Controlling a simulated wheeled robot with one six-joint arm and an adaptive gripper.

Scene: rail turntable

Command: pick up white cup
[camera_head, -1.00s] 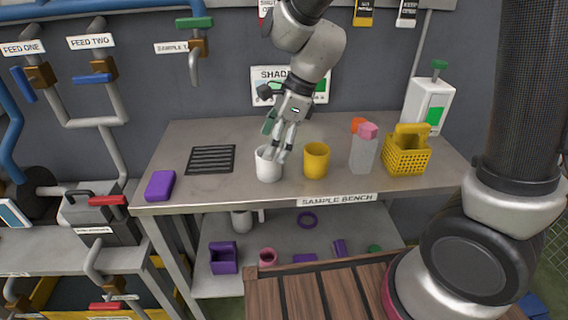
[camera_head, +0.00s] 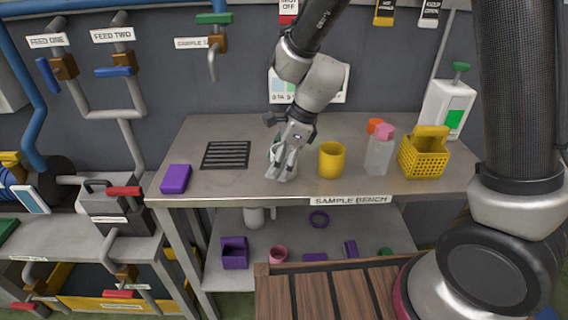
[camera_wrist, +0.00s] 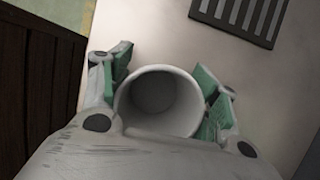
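The white cup (camera_wrist: 160,100) stands upright on the sample bench, its round open mouth showing from above in the wrist view. In the head view the cup (camera_head: 283,172) is mostly hidden by my fingers. My gripper (camera_head: 284,168) is low over the bench with its fingers on either side of the cup. In the wrist view my gripper (camera_wrist: 162,92) has green pads close against the left and right of the cup's wall. I cannot tell whether they press on it or only flank it.
A yellow cup (camera_head: 331,161) stands just right of the white cup. Further right are a grey bottle with a pink top (camera_head: 379,152) and a yellow basket (camera_head: 423,156). A dark grate (camera_head: 226,155) and a purple block (camera_head: 175,179) lie left on the bench (camera_head: 225,186).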

